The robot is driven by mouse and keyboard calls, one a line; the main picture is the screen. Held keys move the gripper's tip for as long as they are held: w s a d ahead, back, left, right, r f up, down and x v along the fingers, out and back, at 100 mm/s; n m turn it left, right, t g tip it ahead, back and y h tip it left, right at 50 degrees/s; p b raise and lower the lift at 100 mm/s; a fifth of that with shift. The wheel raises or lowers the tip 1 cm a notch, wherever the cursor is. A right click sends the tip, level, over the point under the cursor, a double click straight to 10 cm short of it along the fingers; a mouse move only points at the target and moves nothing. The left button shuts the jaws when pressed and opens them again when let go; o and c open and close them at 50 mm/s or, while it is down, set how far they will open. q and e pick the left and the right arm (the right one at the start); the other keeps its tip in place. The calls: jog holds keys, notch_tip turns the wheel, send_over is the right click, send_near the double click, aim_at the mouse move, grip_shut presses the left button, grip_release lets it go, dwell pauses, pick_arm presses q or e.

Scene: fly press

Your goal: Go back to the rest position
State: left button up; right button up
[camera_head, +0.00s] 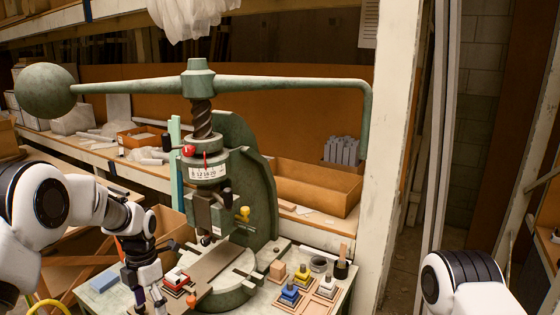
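The green fly press (247,180) stands on a pale bench in the middle of the head view. Its long lever (285,84) runs across the top, with a round ball weight (45,91) at the left end and a downward bend at the right. My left arm comes in from the left, and its gripper (151,302) points down at the front left of the press, beside a red-and-white piece (176,278). Whether its fingers are open or shut is unclear. My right arm shows only as a white and black link at the lower right; its gripper is out of view.
A blue block (104,281) lies left of my gripper. A white post (392,150) rises at the right. Shelves with cardboard boxes (318,186) stand behind.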

pick_arm(q)
jog(key=s+d+f+m+g+b, duration=0.1)
jog(key=s+d+f+m+g, duration=0.1)
jog(key=s+f, duration=0.8)
jog(key=s+d+f+m+g+b, duration=0.1)
jog(key=s+f+g, duration=0.1)
jog(key=s+f, duration=0.8)
jog(key=s+d+f+m+t, duration=0.1)
jog(key=s+f+m+t, duration=0.1)
jog(key=s+m, duration=0.5)
jog(key=s+d+f+m+t+b, duration=0.1)
jog(key=s+f+m+t, duration=0.2)
jog(key=m, duration=1.6)
jog(key=s+f, duration=0.2)
jog(key=s, duration=0.3)
jog(key=shift+d, duration=0.1)
jog(key=shift+c, duration=0.3)
